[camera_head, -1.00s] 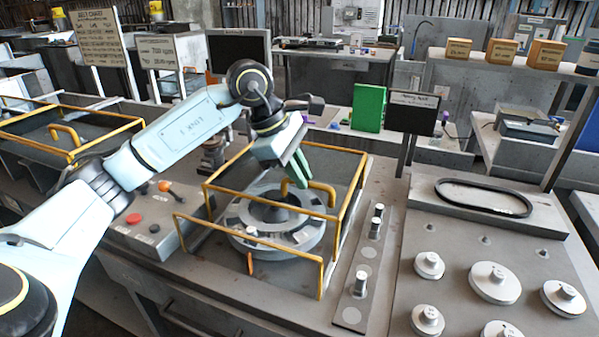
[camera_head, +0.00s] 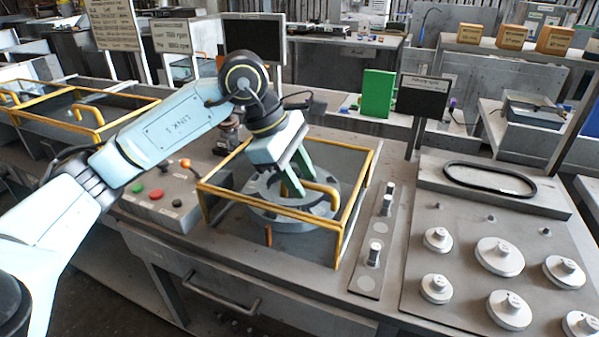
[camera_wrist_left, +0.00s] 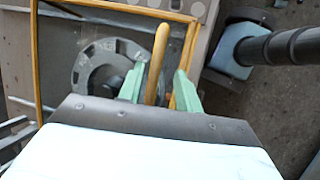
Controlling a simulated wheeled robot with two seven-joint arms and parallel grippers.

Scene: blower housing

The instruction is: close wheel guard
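The wheel guard (camera_head: 285,212), a yellow tube frame with see-through panels, lies over the grey ring-shaped wheel (camera_head: 262,208) on the bench. Its top front bar appears level with the surrounding yellow frame; I cannot tell whether it is fully seated. A yellow arched handle (camera_head: 322,188) rises from it. My left gripper (camera_head: 293,180) reaches down at this handle. In the left wrist view, the green fingers (camera_wrist_left: 158,88) stand on either side of the handle (camera_wrist_left: 158,55), with gaps visible on both sides. The wheel (camera_wrist_left: 103,70) shows beyond the fingers. My right gripper is not in view.
A control box (camera_head: 160,195) with red and green buttons stands left of the guard. A plate with pegs (camera_head: 373,255) and a panel of metal discs (camera_head: 498,257) lie to the right. A second yellow-framed guard (camera_head: 75,115) is at the far left. A black screen (camera_head: 422,97) stands behind.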

